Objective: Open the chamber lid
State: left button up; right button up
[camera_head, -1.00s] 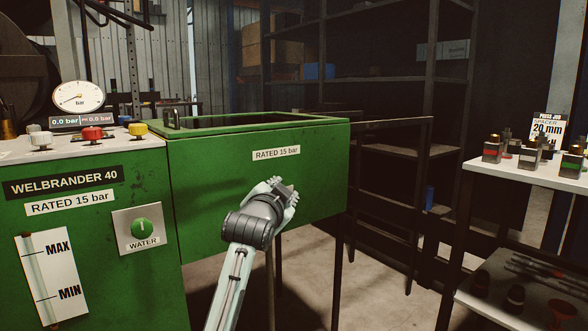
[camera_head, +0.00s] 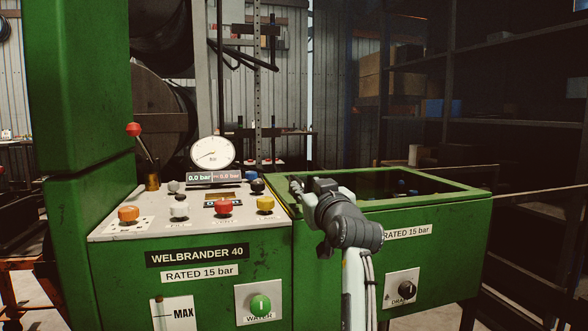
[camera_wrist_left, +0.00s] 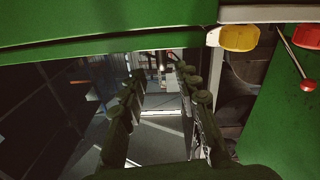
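The green chamber (camera_head: 390,268) stands to the right of the control panel. Its top has a green frame (camera_head: 455,196) around a dark panel or opening, with small blue items visible through it; I cannot tell clear lid from open gap. My left gripper (camera_head: 298,187) is over the chamber's top left corner, by the panel edge. In the left wrist view its two fingers (camera_wrist_left: 160,78) are apart with nothing gripped between them. A green edge (camera_wrist_left: 110,25) crosses the top of that view. The lid's handle is not clearly visible, perhaps behind my gripper. My right gripper is not in view.
The control panel (camera_head: 110,228) carries several coloured knobs, including a yellow one (camera_head: 265,203) close to my left gripper, a pressure gauge (camera_head: 213,153) and a red-tipped lever (camera_head: 134,130). A tall green column (camera_head: 85,120) stands at left. Dark shelves (camera_head: 480,80) stand behind.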

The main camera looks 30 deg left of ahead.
aim_at(298, 181)
pick_arm(q)
jog(key=shift+a+f+n+g, duration=0.1)
jog(key=shift+n+g, duration=0.2)
jog(key=shift+w+a, duration=0.15)
jog(key=shift+a, duration=0.05)
jog(key=p+x, duration=0.1)
jog(key=x, duration=0.6)
jog(key=shift+a+f, duration=0.1)
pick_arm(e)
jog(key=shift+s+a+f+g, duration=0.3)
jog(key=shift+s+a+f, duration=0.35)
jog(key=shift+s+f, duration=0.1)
pick_arm(q)
grip_shut()
